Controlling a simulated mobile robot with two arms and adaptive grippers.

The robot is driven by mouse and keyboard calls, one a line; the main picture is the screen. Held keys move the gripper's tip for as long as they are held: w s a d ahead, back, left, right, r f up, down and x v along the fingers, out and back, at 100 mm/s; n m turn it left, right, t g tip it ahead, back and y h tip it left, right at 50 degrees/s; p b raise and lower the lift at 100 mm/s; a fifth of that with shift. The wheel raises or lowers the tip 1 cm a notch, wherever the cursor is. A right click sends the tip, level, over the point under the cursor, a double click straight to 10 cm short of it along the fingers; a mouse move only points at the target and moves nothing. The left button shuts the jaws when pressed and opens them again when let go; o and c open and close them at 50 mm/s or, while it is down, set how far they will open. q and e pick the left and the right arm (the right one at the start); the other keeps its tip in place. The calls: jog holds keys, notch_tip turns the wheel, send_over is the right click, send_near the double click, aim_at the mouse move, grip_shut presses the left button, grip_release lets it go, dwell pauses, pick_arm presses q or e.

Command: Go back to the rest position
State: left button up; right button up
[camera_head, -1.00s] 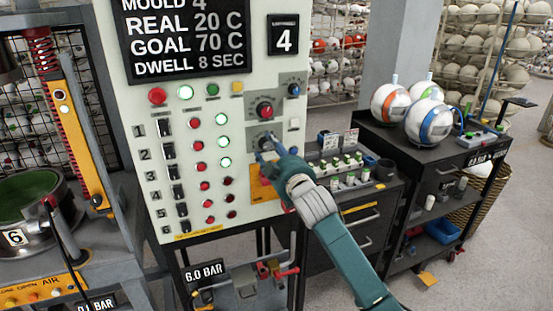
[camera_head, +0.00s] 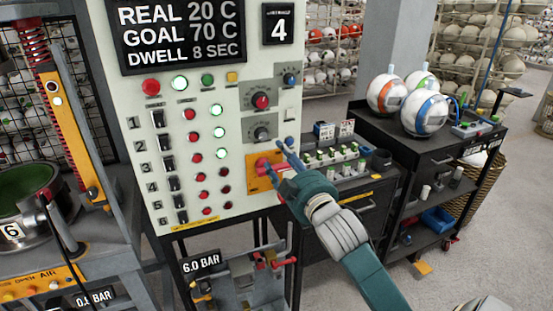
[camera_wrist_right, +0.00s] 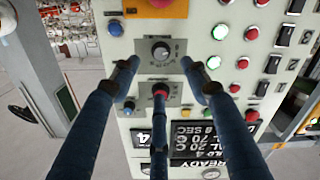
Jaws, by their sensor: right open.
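My right gripper (camera_head: 280,155) is open and empty in front of the control panel (camera_head: 145,80), beside the orange plate with the red switch (camera_head: 264,168). Its blue fingers are spread in the right wrist view, with the lower grey-black knob (camera_wrist_right: 160,50) and the red knob (camera_wrist_right: 160,90) seen between and beyond them. In the head view the lower knob (camera_head: 262,133) is uncovered. The panel's display (camera_head: 180,30) reads REAL 20 C, GOAL 70 C, DWELL 8 SEC. The left gripper is not in view.
A dark drawer cabinet (camera_head: 355,215) with small bottles on top stands right of the panel. A black cart (camera_head: 455,150) holds several balls. A press with a round green-lined mould (camera_head: 28,190) stands at left. Open floor (camera_head: 500,245) lies at right.

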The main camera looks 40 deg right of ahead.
jog(key=shift+f, duration=0.1)
